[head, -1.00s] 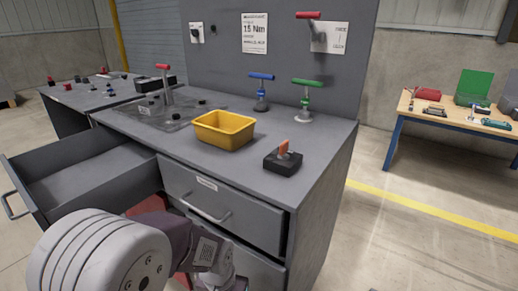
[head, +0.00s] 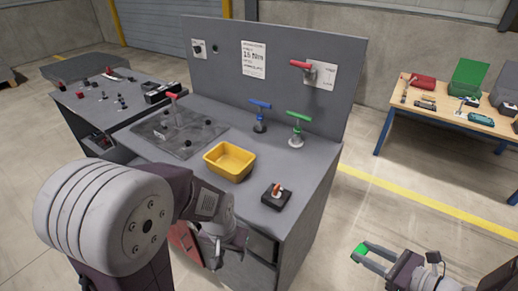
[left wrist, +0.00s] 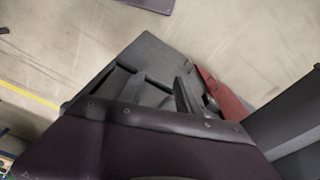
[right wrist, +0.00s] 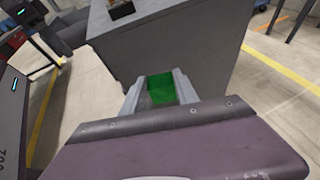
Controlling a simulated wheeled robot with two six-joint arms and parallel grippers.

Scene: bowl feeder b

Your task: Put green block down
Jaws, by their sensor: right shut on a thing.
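The green block (head: 361,249) is held between the fingertips of my right gripper (head: 370,256), at the lower right of the head view. It is in the air above the concrete floor, apart from the grey workbench (head: 313,190). In the right wrist view, the block (right wrist: 161,88) sits between the two pale fingers of my right gripper (right wrist: 160,92). My left gripper (head: 236,242) is low in front of the workbench. In the left wrist view, the dark fingers of my left gripper (left wrist: 158,92) appear apart, with no object seen between them.
The workbench carries a yellow bin (head: 230,161), a black joystick box (head: 277,197), a blue-handled valve (head: 260,115) and a green-handled valve (head: 297,128). A wooden table (head: 455,112) stands at the right. Floor between is clear.

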